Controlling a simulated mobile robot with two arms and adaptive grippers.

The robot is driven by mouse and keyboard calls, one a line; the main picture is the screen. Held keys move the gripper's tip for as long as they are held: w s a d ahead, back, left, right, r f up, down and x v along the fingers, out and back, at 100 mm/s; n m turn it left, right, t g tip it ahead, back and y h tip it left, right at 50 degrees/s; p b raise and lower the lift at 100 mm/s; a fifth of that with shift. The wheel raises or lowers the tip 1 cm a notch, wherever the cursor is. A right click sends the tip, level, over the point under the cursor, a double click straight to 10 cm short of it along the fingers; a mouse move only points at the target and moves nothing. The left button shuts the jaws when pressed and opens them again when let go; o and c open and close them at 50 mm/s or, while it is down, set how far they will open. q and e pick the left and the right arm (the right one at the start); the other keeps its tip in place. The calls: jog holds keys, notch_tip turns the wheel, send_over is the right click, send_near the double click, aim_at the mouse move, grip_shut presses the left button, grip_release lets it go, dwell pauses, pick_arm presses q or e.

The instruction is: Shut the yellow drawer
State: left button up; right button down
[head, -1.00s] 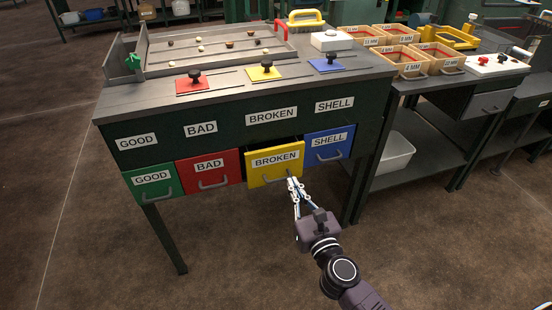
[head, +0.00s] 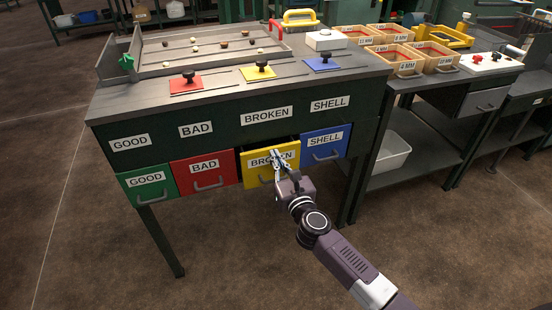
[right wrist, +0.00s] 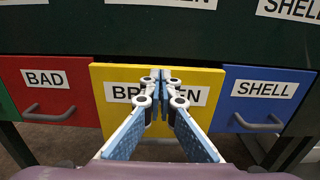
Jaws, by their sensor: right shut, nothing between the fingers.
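The yellow drawer (head: 247,174), labelled BROKEN, sits between the red and blue drawers. A dark gap shows above its front, which stands slightly out from the bench. My right gripper (head: 276,154) is shut and empty, its fingertips in front of the middle of the label. The right wrist view shows the closed fingers (right wrist: 161,75) against the yellow front (right wrist: 108,108), covering the middle letters. I cannot tell whether they touch it. The drawer's handle is partly hidden behind the gripper. My left gripper is not in view.
The green drawer (head: 133,195), red drawer (head: 188,183) and blue drawer (head: 335,150) flank the yellow one. Lidded slots and a sorting tray (head: 160,66) are on the bench top. A second bench with wooden bins (head: 408,67) stands to the right. The floor in front is clear.

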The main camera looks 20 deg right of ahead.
aim_at(272, 148)
jog(key=shift+w, duration=0.1)
jog(key=w, duration=0.3)
jog(key=shift+w+r, duration=0.2)
jog(key=shift+w, duration=0.2)
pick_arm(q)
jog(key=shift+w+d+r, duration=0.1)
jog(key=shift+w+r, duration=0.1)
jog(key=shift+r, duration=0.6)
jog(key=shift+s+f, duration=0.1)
pick_arm(e)
jog(key=shift+r, duration=0.1)
